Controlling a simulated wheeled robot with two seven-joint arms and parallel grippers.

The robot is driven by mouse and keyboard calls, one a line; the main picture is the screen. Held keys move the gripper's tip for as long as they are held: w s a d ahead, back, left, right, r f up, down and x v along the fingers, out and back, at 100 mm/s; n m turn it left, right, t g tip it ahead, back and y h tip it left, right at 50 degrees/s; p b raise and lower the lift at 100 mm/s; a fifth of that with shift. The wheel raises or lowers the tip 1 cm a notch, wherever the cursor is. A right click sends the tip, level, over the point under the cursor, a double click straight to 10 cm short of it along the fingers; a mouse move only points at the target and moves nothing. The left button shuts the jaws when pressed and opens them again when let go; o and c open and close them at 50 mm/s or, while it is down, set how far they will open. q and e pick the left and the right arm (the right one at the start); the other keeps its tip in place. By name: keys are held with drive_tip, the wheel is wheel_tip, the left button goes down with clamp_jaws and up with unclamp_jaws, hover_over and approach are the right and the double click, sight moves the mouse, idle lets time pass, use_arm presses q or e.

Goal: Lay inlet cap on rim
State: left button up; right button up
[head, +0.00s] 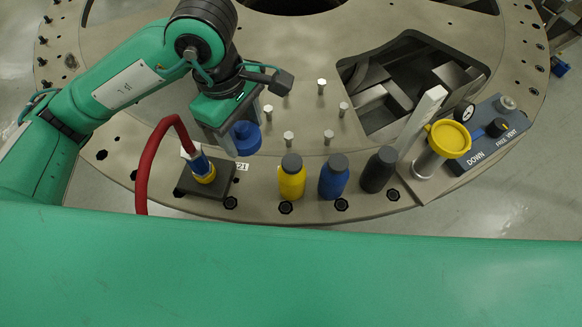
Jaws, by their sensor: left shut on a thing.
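A blue cap (246,137), apparently the inlet cap, is held at the grey fingers of my left gripper (232,142). The gripper is shut on it, and the cap seems to hang above the turret plate. The plate's rim (262,187) runs below it in the picture. A red hose (146,158) ends in a blue and yellow fitting (203,168) on a dark block (191,186), just below and left of the gripper. The fingers partly hide the cap's near side. My right gripper is not in view.
Yellow (291,181), blue (333,180) and black (378,173) bottles stand along the rim. Several silver pegs (321,87) stand behind. Right are a yellow-topped cylinder (449,139), a white post (421,122) and a control box (490,137). A recess (408,75) opens behind.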

use_arm(q)
drive_tip(key=shift+f, duration=0.15)
wheel_tip(320, 180, down, 14)
drive_tip(key=p, duration=0.2)
drive_tip(key=shift+s+f+p, duration=0.1)
drive_tip(key=shift+f+p, duration=0.05)
drive_tip(key=shift+p, duration=0.25)
drive_tip(key=shift+f, duration=0.6)
wheel_tip(320, 180, down, 4)
drive_tip(key=shift+p, duration=0.6)
drive_tip(key=shift+f, duration=0.1)
drive_tip(key=shift+f, duration=0.15)
drive_tip(key=o, duration=0.9)
drive_tip(key=shift+o, duration=0.2)
